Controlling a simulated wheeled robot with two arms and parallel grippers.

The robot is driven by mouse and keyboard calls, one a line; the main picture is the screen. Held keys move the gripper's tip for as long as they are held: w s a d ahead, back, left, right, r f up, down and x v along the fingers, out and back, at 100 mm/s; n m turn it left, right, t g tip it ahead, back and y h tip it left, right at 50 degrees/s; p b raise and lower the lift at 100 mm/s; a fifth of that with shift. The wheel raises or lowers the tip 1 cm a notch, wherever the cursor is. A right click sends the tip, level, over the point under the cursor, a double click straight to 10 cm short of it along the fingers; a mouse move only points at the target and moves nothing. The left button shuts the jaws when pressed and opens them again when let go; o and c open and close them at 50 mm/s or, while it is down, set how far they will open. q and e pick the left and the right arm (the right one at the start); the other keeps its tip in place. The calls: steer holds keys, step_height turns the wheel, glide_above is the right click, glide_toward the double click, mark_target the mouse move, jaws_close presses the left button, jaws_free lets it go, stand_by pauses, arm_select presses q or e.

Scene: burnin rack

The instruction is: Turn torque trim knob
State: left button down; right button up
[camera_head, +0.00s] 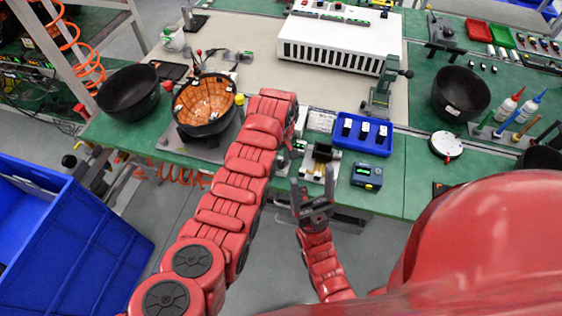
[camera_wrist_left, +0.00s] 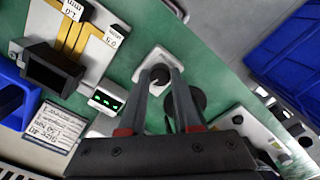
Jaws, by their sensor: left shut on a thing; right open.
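The knob (camera_wrist_left: 160,73) is a small dark round piece on a white square plate (camera_wrist_left: 151,63) on the green bench, seen in the left wrist view. My left gripper (camera_wrist_left: 161,76) points down at it, with its two grey fingers closed around it; the fingers hide part of the knob. In the head view my left arm covers the knob, and the left gripper (camera_head: 284,157) is mostly hidden. A small box with a green lit display (camera_wrist_left: 107,102) sits beside the plate. My right gripper (camera_head: 312,203) is open and empty in front of the bench edge.
A fixture with a black block and yellow bars (camera_head: 322,154), a blue tray (camera_head: 362,135) and a blue meter (camera_head: 367,176) lie right of the left gripper. A black bowl with an orange inside (camera_head: 205,103) stands left. A blue crate (camera_head: 70,230) is on the floor.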

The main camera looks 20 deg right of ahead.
arm_select(q)
steer(key=shift+m+b, duration=0.6)
steer(key=shift+m, duration=0.3)
steer(key=c, duration=0.6)
jaws_free()
steer(key=shift+r, duration=0.1)
